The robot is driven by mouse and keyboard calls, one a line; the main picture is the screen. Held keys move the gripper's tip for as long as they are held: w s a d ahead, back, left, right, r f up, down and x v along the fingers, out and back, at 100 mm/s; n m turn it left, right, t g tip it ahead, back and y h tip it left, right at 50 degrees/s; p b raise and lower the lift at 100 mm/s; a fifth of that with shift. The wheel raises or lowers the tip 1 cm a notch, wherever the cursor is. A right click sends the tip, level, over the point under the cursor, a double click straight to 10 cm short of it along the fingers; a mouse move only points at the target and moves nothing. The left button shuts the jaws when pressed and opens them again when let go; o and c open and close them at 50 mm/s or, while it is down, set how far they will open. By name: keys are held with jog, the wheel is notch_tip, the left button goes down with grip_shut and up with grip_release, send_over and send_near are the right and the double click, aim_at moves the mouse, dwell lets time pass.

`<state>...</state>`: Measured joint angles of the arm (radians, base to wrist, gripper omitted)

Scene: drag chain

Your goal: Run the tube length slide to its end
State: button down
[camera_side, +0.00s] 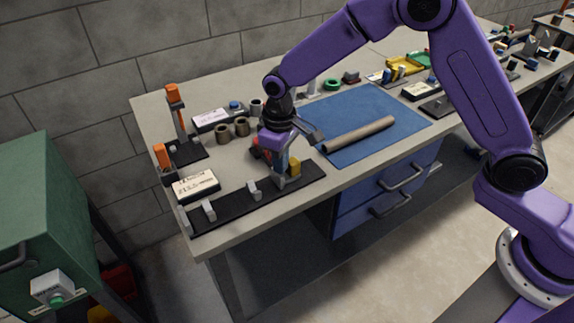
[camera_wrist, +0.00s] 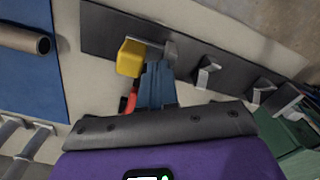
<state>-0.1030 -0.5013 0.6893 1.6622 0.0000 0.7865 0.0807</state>
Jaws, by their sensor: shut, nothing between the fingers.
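The tube length slide is a long black rail (camera_side: 235,204) along the front left edge of the bench, with several grey upright stops on it. It also shows in the wrist view (camera_wrist: 105,28). A yellow block (camera_side: 294,166) sits near the right end of the rail; it also shows in the wrist view (camera_wrist: 131,58). My gripper (camera_side: 281,178) points down at the rail, just left of the yellow block. In the wrist view its blue fingers (camera_wrist: 160,72) are together, beside the block and a grey stop (camera_wrist: 170,50). I cannot tell whether they touch either.
A blue mat (camera_side: 375,105) with a brown tube (camera_side: 358,134) lies to the right. A red object (camera_side: 262,150) is partly hidden behind my gripper. A white-topped box (camera_side: 196,186) and orange-topped posts (camera_side: 173,93) stand at left. A green cabinet (camera_side: 45,220) stands off the bench's left end.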

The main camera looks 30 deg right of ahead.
jog(key=shift+d+f, duration=0.25)
jog(key=shift+d, duration=3.05)
jog(key=shift+s+a, duration=0.1)
jog(key=shift+a, duration=0.8)
jog(key=shift+a+r, duration=0.1)
jog(key=shift+r, duration=4.05)
